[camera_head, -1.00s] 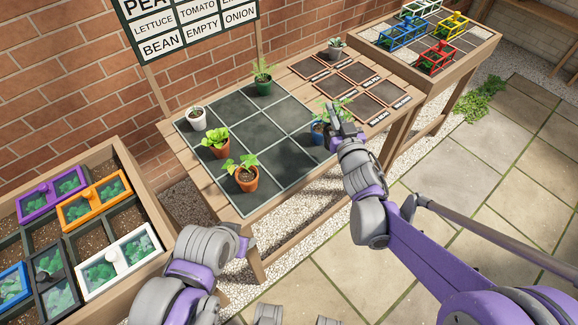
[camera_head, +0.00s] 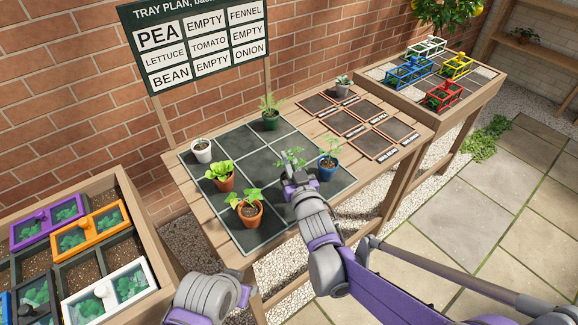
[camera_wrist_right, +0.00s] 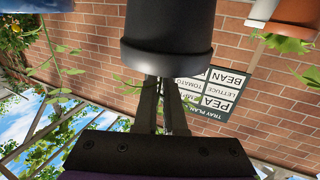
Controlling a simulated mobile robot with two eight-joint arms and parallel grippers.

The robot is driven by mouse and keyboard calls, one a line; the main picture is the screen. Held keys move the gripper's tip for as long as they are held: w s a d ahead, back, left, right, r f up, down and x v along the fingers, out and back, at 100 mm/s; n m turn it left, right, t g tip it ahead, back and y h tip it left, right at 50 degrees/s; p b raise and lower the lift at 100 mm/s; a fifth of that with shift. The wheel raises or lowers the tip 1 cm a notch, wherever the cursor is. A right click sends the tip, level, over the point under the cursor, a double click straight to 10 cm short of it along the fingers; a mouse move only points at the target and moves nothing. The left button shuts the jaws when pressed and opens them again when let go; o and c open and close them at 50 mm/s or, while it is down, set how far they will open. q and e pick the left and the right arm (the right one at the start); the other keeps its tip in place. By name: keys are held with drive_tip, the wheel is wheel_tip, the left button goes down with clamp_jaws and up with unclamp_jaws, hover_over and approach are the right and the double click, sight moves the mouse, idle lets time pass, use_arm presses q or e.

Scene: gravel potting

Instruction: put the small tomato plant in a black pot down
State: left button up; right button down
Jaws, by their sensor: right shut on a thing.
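My right gripper (camera_head: 290,178) is shut on the black pot (camera_wrist_right: 168,32) and hides most of it in the head view. The tomato plant's green leaves (camera_head: 292,157) show just beyond the fingers, over the middle-right part of the dark gridded tray (camera_head: 300,240). In the wrist view the pot is close up at the top, with the two fingers (camera_wrist_right: 163,85) at its rim. I cannot tell whether the pot touches the tray. My left gripper is not in view; only part of that arm shows at the bottom.
A blue pot (camera_head: 328,172) stands just right of the held plant. Orange pots (camera_head: 250,215) (camera_head: 226,183) and a white pot (camera_head: 202,154) stand on the left, a green pot (camera_head: 270,121) at the back. A sign (camera_head: 195,45) shows TOMATO in its middle cell.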

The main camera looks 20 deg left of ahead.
drive_tip(key=shift+f, duration=1.05)
drive_tip(key=shift+f+b, duration=0.2)
drive_tip(key=shift+b, duration=0.15)
drive_tip(key=c, duration=1)
unclamp_jaws()
drive_tip(key=shift+r, duration=0.1)
drive_tip(key=shift+r+p, duration=0.25)
drive_tip(key=shift+p, duration=0.05)
drive_tip(key=v, duration=1.2)
drive_tip(key=shift+b, duration=0.35)
